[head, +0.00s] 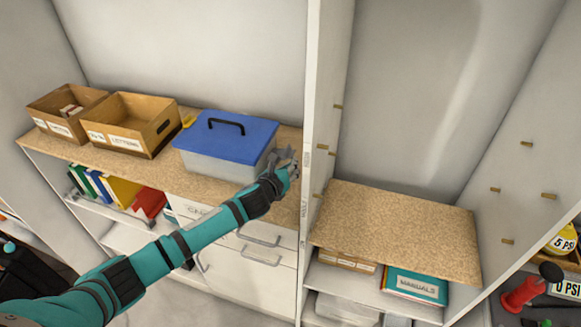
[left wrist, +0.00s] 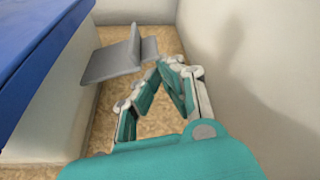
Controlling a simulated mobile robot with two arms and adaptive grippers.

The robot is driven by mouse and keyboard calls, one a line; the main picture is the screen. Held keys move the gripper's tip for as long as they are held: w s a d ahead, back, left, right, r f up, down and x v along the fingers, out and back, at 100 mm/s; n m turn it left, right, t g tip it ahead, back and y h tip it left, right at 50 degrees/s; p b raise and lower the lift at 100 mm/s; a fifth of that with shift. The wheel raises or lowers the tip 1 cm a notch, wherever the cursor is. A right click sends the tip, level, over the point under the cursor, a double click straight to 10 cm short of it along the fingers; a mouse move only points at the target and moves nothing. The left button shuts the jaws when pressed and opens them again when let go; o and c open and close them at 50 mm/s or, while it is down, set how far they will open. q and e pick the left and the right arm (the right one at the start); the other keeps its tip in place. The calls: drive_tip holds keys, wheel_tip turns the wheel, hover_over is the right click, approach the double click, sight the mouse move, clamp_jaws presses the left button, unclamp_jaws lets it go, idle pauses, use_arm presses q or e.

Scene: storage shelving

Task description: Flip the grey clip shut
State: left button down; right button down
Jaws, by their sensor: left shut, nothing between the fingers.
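A pale box (head: 215,167) with a blue lid (head: 228,136) and a black handle stands on the wooden shelf. In the left wrist view the lid (left wrist: 38,50) lies along the left edge, above the box wall (left wrist: 62,115). The grey clip (left wrist: 113,60) sticks outward from the box's side as a tilted flap, standing open. My left gripper (head: 292,161) is at the right end of the box, beside the white upright panel. Its fingertips (left wrist: 175,65) are together and empty, just right of the clip. Whether they touch the clip, I cannot tell. My right gripper is not in view.
The white upright panel (head: 318,120) leaves a narrow gap beside the box. Two open cardboard boxes (head: 130,124) stand to its left. The lower wooden shelf (head: 395,232) on the right is bare. Drawers with handles (head: 262,240) are below the box.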

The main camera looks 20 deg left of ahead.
sight(285, 152)
use_arm(q)
drive_tip(key=r+n+p, duration=0.1)
drive_tip(key=r+n+h+p, duration=0.1)
drive_tip(key=r+n, duration=0.1)
drive_tip(key=shift+a+h, duration=0.3)
drive_tip(key=shift+a+r+p, duration=0.1)
drive_tip(key=shift+r+p, duration=0.2)
drive_tip(key=shift+a+r+p, duration=0.3)
drive_tip(key=shift+r+p, duration=0.05)
drive_tip(key=shift+r, duration=0.15)
drive_tip(key=shift+a+r+n, duration=0.15)
drive_tip(key=shift+a+n, duration=0.05)
drive_tip(key=shift+n, duration=0.1)
drive_tip(key=shift+a+r+n+t+h, duration=0.4)
drive_tip(key=shift+a+r+n+h, duration=0.3)
drive_tip(key=shift+a+n, duration=0.25)
drive_tip(key=shift+r, duration=0.1)
